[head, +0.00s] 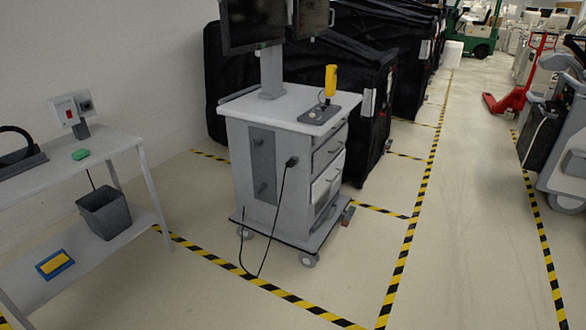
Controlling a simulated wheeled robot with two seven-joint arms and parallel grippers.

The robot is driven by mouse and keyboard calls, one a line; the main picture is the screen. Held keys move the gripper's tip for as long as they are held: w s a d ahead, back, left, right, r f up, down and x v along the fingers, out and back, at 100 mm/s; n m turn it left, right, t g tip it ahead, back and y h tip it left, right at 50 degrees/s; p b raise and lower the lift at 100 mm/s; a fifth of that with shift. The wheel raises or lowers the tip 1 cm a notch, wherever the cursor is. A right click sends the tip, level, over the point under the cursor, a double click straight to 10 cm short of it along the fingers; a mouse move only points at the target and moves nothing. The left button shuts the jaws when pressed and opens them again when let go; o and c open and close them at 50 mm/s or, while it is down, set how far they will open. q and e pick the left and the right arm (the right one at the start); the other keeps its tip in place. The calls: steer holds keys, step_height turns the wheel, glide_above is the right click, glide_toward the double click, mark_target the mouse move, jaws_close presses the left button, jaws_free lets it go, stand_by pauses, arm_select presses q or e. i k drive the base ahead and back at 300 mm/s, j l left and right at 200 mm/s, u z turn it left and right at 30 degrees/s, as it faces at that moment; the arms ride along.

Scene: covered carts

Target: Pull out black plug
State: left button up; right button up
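A black plug (291,161) sits against the left-facing side of a grey wheeled cart (225,165), near its front corner. A black cable (279,205) hangs from the plug to the floor and loops back up toward the cart's base. A dark grey panel (262,165) to the left of the plug carries small dark fittings, too small to make out. Neither of my grippers shows in the head view.
Monitors (255,22) and a yellow handheld device (330,80) stand on the cart. A grey table (110,145) with a bin (105,213) on its lower shelf stands at left. Black covered carts (345,85) stand behind.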

mark_target(291, 163)
steer(key=i+j+z, duration=0.15)
steer(key=i+j, duration=0.2)
steer(key=i+j+z, duration=0.1)
steer(key=i+j, duration=0.25)
steer(key=i+j+z, duration=0.15)
steer(key=i+j, duration=0.15)
steer(key=j, duration=0.15)
steer(key=i+j+z, duration=0.1)
steer(key=i+j, duration=0.2)
steer(key=i+j+z, duration=0.15)
steer(key=j, duration=0.45)
steer(key=i+j+z, duration=0.1)
steer(key=i+j, duration=0.3)
steer(key=i+j+z, duration=0.15)
steer(key=j, duration=0.45)
steer(key=i+j+z, duration=0.15)
steer(key=j, duration=0.4)
steer(key=i, duration=0.1)
